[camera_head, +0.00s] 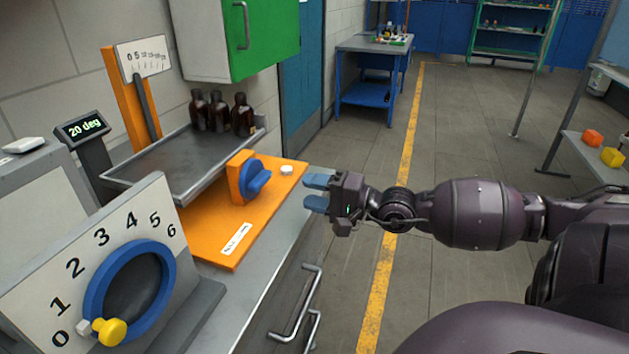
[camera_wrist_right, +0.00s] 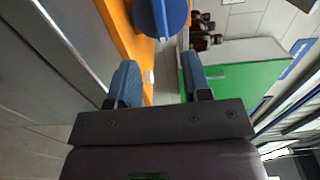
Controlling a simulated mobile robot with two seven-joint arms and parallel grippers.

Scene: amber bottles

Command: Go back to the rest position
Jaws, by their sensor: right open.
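My right gripper (camera_head: 317,191) reaches in from the right in the head view, with its blue fingers apart and nothing between them. It is beside the bench edge, right of the orange board (camera_head: 222,242). In the right wrist view the open fingers (camera_wrist_right: 158,80) also show empty. A blue knob (camera_head: 256,179) on an orange block stands on the board, left of the gripper and apart from it. Several amber bottles (camera_head: 221,113) stand upright on the metal tray (camera_head: 165,171). My left gripper is not in view.
A dial panel with a blue ring (camera_head: 170,270) and yellow handle stands at the front left. A display reading 20 deg (camera_head: 83,128) is behind it. A green cabinet (camera_head: 265,40) hangs above the bottles. Drawer handles (camera_head: 308,300) stick out from the bench. The floor right of the bench is clear.

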